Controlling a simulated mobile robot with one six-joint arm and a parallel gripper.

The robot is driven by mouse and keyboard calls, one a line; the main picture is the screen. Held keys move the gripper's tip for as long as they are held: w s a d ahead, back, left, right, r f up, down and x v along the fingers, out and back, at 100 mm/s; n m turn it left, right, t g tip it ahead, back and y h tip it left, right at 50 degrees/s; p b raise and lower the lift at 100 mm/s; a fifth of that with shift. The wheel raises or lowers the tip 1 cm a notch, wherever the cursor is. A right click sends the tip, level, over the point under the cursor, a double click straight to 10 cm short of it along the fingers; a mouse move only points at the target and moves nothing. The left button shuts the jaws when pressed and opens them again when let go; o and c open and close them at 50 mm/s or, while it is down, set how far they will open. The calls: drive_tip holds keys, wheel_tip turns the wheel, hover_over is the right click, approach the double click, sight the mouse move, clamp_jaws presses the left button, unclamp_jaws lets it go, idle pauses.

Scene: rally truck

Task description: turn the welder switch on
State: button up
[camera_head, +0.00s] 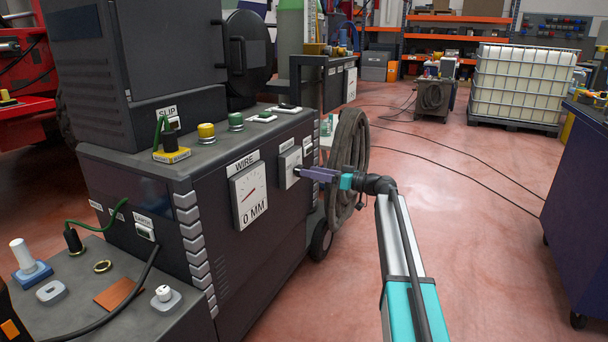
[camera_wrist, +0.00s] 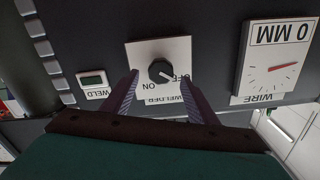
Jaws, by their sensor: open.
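The welder switch is a black round knob (camera_wrist: 161,70) on a white plate in the wrist view, where the picture is upside down. The plate carries the words ON and OFF and a WELDER label (camera_wrist: 163,99). I cannot clearly tell which word the knob points to. My gripper (camera_wrist: 160,74) is open, with one finger on each side of the knob; contact is not clear. In the head view the switch plate (camera_head: 287,166) is on the dark machine's front, right of the WIRE gauge, and my gripper (camera_head: 299,171) reaches it from the right, hiding the knob.
The WIRE gauge (camera_head: 249,195), reading 0 MM, is left of the switch. A small WELD display (camera_wrist: 92,80) is beside the plate. A coiled hose (camera_head: 349,160) hangs close behind my arm. A dark blue cabinet (camera_head: 579,205) stands at the right, with open red floor between.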

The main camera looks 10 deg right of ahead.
drive_tip(key=shift+b+x, duration=0.3)
drive_tip(key=shift+x, duration=1.4)
drive_tip(key=c, duration=1)
drive_tip(key=shift+a, duration=0.15)
drive_tip(key=shift+c, duration=0.3)
